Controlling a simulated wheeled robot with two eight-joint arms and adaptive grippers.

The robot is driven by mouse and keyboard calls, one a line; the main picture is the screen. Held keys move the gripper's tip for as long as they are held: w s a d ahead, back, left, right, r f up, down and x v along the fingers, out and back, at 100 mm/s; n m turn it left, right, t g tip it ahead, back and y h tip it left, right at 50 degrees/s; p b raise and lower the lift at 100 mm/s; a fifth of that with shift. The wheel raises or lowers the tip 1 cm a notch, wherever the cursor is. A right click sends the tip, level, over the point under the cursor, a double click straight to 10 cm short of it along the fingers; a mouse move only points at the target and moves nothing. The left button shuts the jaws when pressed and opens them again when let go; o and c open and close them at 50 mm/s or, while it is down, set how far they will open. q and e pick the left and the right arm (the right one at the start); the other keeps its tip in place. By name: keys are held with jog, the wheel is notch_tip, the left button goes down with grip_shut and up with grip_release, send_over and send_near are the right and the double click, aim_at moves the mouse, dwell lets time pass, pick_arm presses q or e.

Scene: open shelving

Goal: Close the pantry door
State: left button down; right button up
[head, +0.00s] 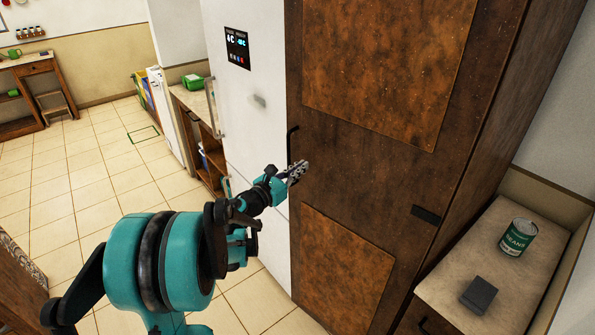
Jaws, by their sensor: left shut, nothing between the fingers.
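The pantry door (345,165) is a tall dark brown wooden panel with lighter rust-brown insets, in the middle and right of the head view. It looks flush with its cabinet, with no gap that I can see. Its black handle (291,144) is on the left edge. My left gripper (303,167) is shut and empty, its fingertips in front of the door just below and right of the handle. I cannot tell whether they touch the door. My right gripper is not in view.
A white fridge (245,125) with a display stands directly left of the pantry. At right, a counter (450,270) holds a green can of beans (518,237) and a dark box (478,296). The tiled floor (75,200) at left is mostly open.

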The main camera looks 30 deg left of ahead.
pick_arm(q)
jog(key=shift+w, duration=0.1)
jog(key=w+h, duration=0.1)
jog(key=w, duration=0.1)
jog(key=w+d+m+h, duration=0.1)
jog(key=w, duration=0.2)
jog(key=w+m+g+h, duration=0.1)
jog(key=w, duration=0.2)
jog(key=shift+w+d+h, duration=0.1)
jog(key=shift+d+h, duration=0.15)
jog(key=shift+h, duration=0.05)
jog(key=shift+w+d+r+m, duration=0.1)
jog(key=shift+w+r+m, duration=0.1)
jog(key=shift+m, duration=0.1)
